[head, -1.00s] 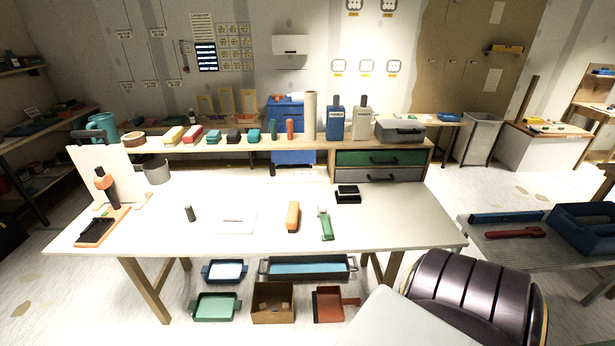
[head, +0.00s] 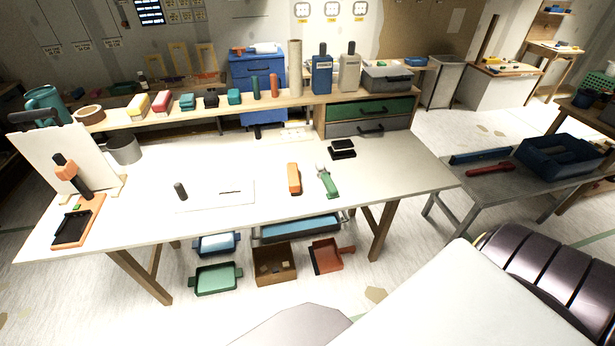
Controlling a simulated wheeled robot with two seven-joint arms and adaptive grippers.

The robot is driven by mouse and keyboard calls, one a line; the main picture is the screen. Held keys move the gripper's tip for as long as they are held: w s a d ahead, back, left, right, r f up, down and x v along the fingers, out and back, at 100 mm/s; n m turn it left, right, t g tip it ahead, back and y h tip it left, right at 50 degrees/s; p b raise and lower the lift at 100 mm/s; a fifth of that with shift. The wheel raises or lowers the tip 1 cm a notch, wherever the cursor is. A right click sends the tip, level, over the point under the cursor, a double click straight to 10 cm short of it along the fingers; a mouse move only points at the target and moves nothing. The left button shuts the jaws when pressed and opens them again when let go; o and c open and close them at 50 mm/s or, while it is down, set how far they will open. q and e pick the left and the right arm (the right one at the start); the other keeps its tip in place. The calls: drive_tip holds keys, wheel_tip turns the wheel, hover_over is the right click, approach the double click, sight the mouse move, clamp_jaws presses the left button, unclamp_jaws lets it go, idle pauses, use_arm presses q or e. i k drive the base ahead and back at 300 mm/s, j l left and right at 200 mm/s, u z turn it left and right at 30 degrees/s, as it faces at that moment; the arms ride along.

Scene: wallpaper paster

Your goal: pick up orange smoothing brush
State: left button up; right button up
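An orange smoothing brush (head: 293,179), a small oblong orange piece, lies on the white worktable (head: 240,222) right of the middle. Its bristles cannot be made out. A green-handled tool (head: 327,182) lies just to its right, apart from it. Neither of my grippers is in view.
A dark block (head: 342,149) sits behind the brush. A white sheet (head: 218,195) and a dark cylinder (head: 180,191) are to its left. An orange-and-black tray (head: 78,222) is at the left end. A side bench (head: 485,185) stands right. The tabletop around the brush is clear.

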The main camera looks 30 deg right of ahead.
sight(293, 174)
drive_tip(key=i+j+z, duration=0.45)
drive_tip(key=j, duration=0.2)
drive_tip(key=j+z, duration=0.25)
drive_tip(key=i+j, duration=0.1)
drive_tip(key=i, duration=0.4)
